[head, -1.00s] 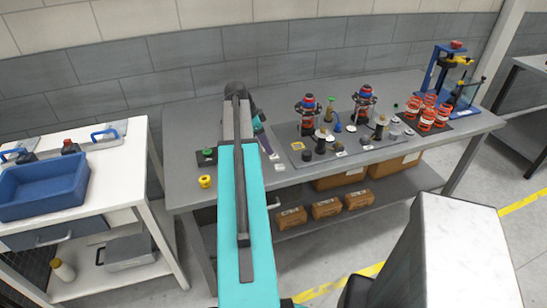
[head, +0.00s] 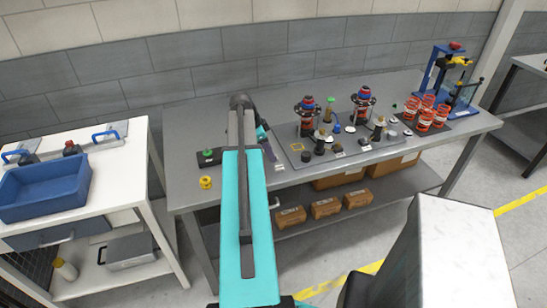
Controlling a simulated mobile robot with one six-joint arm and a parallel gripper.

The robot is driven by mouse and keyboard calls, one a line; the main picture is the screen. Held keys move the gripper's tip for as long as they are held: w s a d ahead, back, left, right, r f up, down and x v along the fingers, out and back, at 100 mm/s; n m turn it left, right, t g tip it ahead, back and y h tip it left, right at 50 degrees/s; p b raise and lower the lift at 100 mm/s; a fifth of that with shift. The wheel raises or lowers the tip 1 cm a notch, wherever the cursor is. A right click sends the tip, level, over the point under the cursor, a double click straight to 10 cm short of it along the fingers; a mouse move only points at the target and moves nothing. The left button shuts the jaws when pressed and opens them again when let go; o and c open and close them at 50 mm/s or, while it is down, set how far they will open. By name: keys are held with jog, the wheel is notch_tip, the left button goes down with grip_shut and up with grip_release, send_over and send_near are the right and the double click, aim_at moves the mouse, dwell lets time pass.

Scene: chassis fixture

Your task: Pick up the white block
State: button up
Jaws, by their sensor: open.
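A small white block (head: 279,167) lies on the grey workbench (head: 190,186) near its front edge, just right of my teal arm. My gripper (head: 268,150) shows only in part beyond the arm, small and dark, a little behind and left of the white block. It looks open and apart from the block. My arm hides much of the wrist and the bench to its left.
A dark mat (head: 300,158) right of the block carries several small parts and two red-and-black spring assemblies. A blue bin (head: 45,190) stands on the white cart.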

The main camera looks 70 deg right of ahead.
jog(key=shift+x, duration=0.95)
grip_shut()
jog(key=shift+r, duration=0.15)
notch_tip(320, 180, up, 10)
jog(key=b, duration=0.2)
jog(key=shift+b, duration=0.4)
dwell(0.8)
